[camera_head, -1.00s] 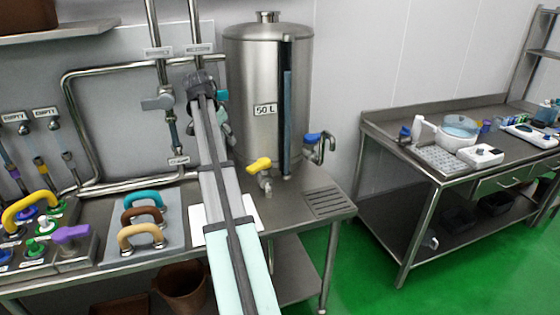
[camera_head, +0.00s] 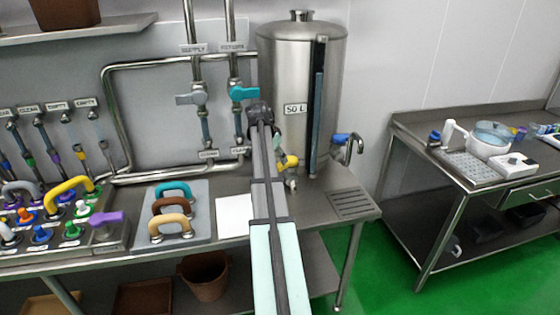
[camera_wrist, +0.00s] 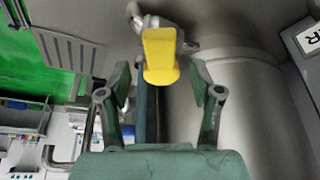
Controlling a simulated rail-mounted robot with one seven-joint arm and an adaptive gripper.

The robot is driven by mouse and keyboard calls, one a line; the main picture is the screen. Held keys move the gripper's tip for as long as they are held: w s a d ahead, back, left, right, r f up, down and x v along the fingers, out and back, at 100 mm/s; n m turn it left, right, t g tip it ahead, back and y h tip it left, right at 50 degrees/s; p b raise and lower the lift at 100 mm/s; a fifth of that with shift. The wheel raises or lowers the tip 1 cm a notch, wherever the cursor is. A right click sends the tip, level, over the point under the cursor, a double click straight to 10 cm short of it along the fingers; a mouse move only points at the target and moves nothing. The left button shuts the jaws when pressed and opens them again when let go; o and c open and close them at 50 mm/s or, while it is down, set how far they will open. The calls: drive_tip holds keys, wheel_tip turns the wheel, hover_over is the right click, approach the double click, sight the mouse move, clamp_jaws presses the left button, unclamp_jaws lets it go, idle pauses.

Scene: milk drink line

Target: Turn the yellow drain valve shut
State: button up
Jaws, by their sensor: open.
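The yellow drain valve handle (camera_head: 289,161) sits low on the front of the steel 50 L tank (camera_head: 290,70). My arm covers part of it in the head view. In the wrist view, the yellow handle (camera_wrist: 160,55) points towards the camera, with its metal fitting behind it. My gripper (camera_wrist: 161,82) is open, with one finger on each side of the handle in the picture. Gaps show on both sides, and no contact is visible. I cannot tell how deep the handle lies between the fingers. In the head view, my gripper is mostly hidden behind my arm.
A blue-handled tap (camera_head: 342,139) is on the tank's right side. Pipes with a grey valve (camera_head: 191,98) and a teal valve (camera_head: 243,92) stand left of the tank. A drain grate (camera_head: 352,202) lies on the bench at right. A white sheet (camera_head: 233,216) lies left of my arm.

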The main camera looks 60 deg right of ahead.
sight(280, 165)
drive_tip(key=shift+p+x, duration=0.35)
drive_tip(key=shift+x, duration=1.75)
clamp_jaws()
